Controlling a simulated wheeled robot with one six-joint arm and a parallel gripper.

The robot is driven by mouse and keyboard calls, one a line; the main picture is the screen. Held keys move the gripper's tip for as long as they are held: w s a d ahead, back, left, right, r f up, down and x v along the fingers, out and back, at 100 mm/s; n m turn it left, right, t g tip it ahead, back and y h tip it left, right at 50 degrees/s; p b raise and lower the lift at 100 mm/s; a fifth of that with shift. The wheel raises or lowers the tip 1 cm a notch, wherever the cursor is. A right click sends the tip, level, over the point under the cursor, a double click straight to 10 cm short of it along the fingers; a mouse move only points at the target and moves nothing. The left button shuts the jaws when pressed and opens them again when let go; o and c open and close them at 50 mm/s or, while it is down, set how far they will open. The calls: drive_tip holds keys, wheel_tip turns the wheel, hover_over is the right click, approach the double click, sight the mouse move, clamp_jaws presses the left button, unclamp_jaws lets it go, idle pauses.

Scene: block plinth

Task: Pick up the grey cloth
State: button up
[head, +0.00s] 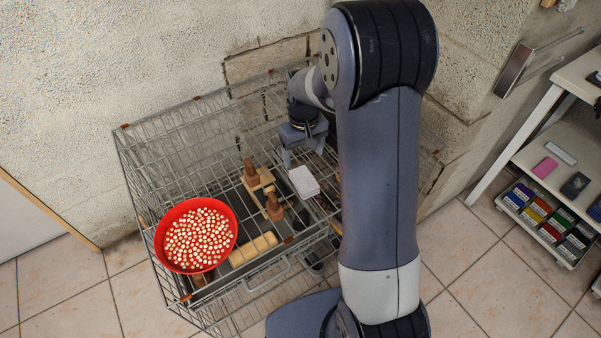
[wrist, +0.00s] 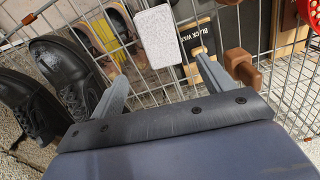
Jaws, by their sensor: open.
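The grey cloth (head: 304,181) is a small, pale, flat rectangle on the wire rack, right of the wooden pieces. In the wrist view the cloth (wrist: 156,36) shows at the top centre, just beyond the gap between my fingers. My gripper (head: 303,157) is open and empty, reaching over the rack close behind the cloth in the head view. In the wrist view both fingers of my gripper (wrist: 160,70) are spread apart with nothing between them. I cannot tell how high they are above the cloth.
The wire cart (head: 169,130) stands by the wall. A red bowl (head: 160,243) of small pale balls, brown wooden pieces (head: 275,207) and pale blocks (head: 254,249) are left of the cloth. Black shoes (wrist: 62,68) show in the wrist view. A white shelf (head: 530,155) stands far right.

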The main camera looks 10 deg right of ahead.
hover_over(304, 178)
drive_tip(key=f, duration=0.4)
drive_tip(key=shift+w+f, duration=0.3)
drive_tip(key=shift+w, duration=0.1)
drive_tip(key=shift+s+f, duration=0.2)
drive_tip(key=shift+f, duration=1.1)
drive_tip(key=shift+s+f, duration=0.2)
drive_tip(key=shift+f, duration=1.1)
drive_tip(key=shift+c, duration=0.4)
drive_tip(key=c, duration=1)
wheel_tip(304, 178, up, 10)
drive_tip(key=shift+r, duration=0.1)
